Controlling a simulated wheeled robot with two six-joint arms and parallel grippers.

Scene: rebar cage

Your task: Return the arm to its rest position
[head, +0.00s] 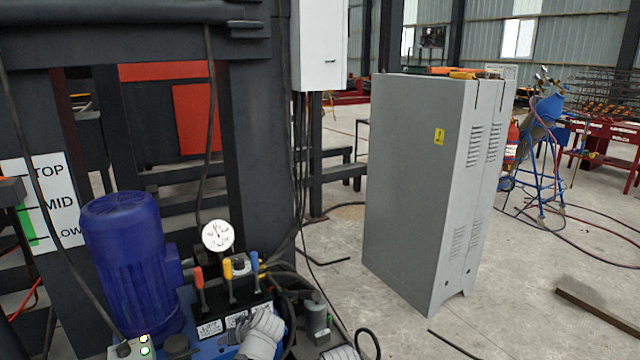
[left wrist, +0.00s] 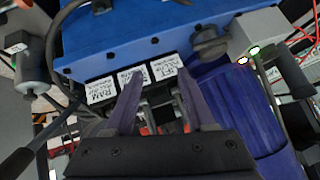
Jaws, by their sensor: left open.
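My left gripper (left wrist: 160,76) shows in the left wrist view with its two fingers spread apart and nothing seen between the tips. Its fingers reach over the labelled front of the blue hydraulic unit (left wrist: 135,40); I cannot tell whether they touch it. In the head view, a light grey part at the bottom, by the valve labels, looks like my left arm; the fingers are hidden there. The valve block carries a red lever (head: 199,278), a yellow lever (head: 228,270) and a blue lever (head: 254,262). My right gripper is in neither view.
A blue motor (head: 130,260) and a pressure gauge (head: 218,236) stand close beside the levers. Black hoses (head: 300,285) loop to their right. A dark machine column (head: 255,150) rises behind. A grey cabinet (head: 415,180) stands right, with open concrete floor (head: 530,275) beyond it.

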